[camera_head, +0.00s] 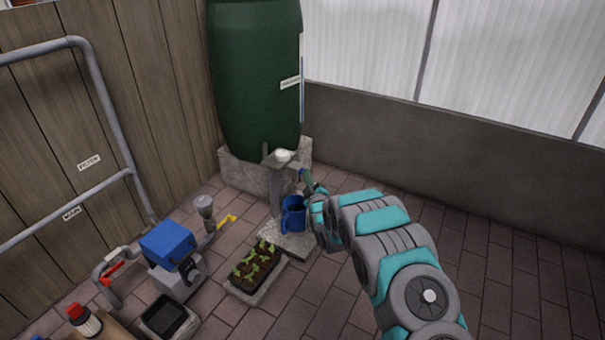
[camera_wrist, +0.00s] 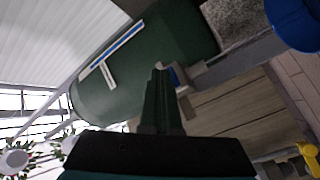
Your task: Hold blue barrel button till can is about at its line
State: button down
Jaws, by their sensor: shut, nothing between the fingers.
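The blue can (camera_head: 293,217) stands upright on a pale slab beside the grey post (camera_head: 275,190), in front of the green barrel (camera_head: 255,80). Its blue side also shows at the top right of the wrist view (camera_wrist: 296,22). Its water level and line cannot be made out. My gripper (camera_head: 304,177) is shut and empty beside the post top; its fingers point at the post in the wrist view (camera_wrist: 160,78). A small blue patch (camera_wrist: 180,74), perhaps the button, shows right by the fingertips, partly hidden. I cannot tell whether they touch it.
A seedling tray (camera_head: 255,265) lies left of the can. A blue-topped pump (camera_head: 168,242) and pipes (camera_head: 110,110) stand farther left. A white round piece (camera_head: 283,155) tops the post. The paving at right is clear.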

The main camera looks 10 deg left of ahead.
jog(key=shift+s+d, duration=0.3)
jog(key=shift+d, duration=0.5)
jog(key=shift+d, duration=0.1)
jog(key=shift+s+d+b, duration=0.1)
jog(key=shift+s+d, duration=0.2)
jog(key=shift+d, duration=0.45)
jog(key=shift+s+d+b, duration=0.1)
jog(key=shift+s+d, duration=0.15)
jog(key=shift+d, duration=0.5)
jog(key=shift+s+d+b, duration=0.1)
jog(key=shift+s+d, duration=0.2)
jog(key=shift+d, duration=0.45)
